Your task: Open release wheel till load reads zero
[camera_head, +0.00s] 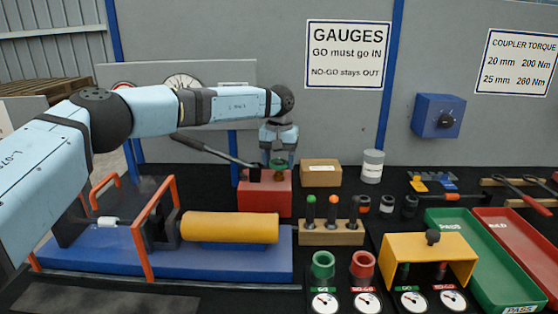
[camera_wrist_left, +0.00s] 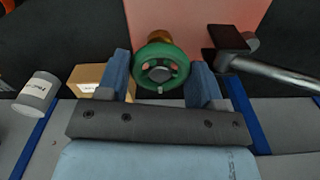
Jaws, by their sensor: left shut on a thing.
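The green release wheel (camera_head: 280,164) sits on top of the red pump block (camera_head: 265,195), behind the yellow cylinder. In the left wrist view the wheel (camera_wrist_left: 160,62) lies between the two blue fingers of my left gripper (camera_wrist_left: 159,76), which is shut on it from above. In the head view my left gripper (camera_head: 279,152) points down at the wheel and partly covers it. A white round dial (camera_head: 183,80) on the grey panel behind is partly hidden by my left arm; its reading is too small to tell. My right gripper is not in view.
A black pump lever (camera_head: 215,149) slants up left from the red block. A yellow cylinder (camera_head: 230,227) lies in the blue frame (camera_head: 200,262). A cardboard box (camera_head: 321,173), a gauge rack (camera_head: 331,233), a yellow gauge stand (camera_head: 430,250) and green and red trays stand to the right.

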